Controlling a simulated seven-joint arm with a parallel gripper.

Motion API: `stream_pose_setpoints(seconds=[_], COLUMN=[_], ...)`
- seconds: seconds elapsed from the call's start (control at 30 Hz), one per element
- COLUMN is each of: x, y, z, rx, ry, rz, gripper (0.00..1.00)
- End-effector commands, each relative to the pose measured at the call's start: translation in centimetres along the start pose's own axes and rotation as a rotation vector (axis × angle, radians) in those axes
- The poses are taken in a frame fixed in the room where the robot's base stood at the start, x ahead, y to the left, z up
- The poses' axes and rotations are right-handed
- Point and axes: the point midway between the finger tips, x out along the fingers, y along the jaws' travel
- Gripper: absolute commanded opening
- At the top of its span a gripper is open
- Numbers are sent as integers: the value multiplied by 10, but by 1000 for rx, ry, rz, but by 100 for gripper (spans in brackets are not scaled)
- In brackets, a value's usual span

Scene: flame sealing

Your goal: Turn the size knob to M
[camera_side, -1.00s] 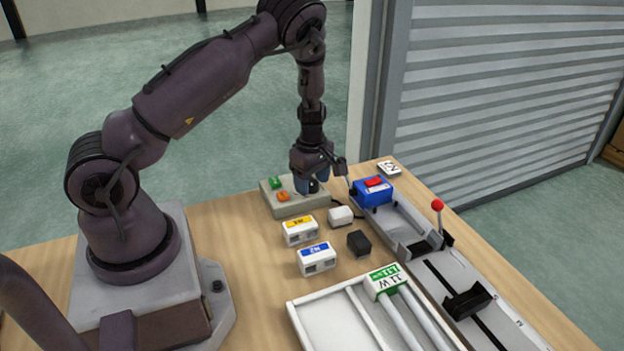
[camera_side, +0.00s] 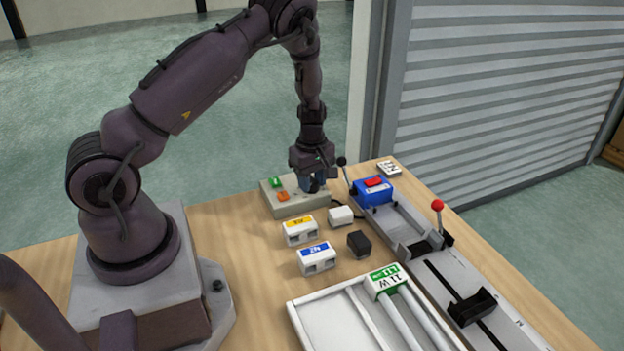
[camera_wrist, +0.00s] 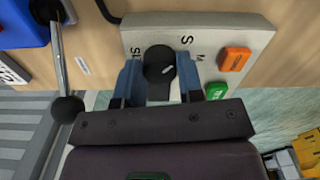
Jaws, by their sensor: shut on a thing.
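The size knob (camera_wrist: 158,55) is a black round dial on a pale grey control box (camera_wrist: 225,32). My gripper (camera_wrist: 159,72) is shut on it, with one blue finger on each side. A short white mark on the knob lies right of its middle and slants up to the right, roughly towards the letter M (camera_wrist: 200,57). An S (camera_wrist: 187,40) is printed above and left of the M, and partly hidden lettering is left of the knob. In the side view my gripper (camera_side: 312,186) covers the knob on the box (camera_side: 290,209).
Green (camera_side: 276,183) and orange (camera_side: 283,196) buttons sit beside the knob. A blue sealing unit (camera_side: 373,192) with a black-ended lever stands close to the right. Several small blocks lie in front, and a white tray (camera_side: 320,341) is nearer the camera.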

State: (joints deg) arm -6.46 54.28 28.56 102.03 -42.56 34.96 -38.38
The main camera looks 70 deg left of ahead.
Motion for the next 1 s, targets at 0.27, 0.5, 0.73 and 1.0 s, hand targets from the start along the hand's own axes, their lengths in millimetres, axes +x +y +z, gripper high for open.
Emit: stream_pose_setpoints(seconds=[0.27,0.5,0.73,1.0], x=[-1,-1,-1,-1], y=[0,0,0,0], z=[0,0,0,0], rx=[260,480,653,776], ry=[-4,-3,-2,-3], rz=[2,1,1,0], gripper=[11,11,11,11])
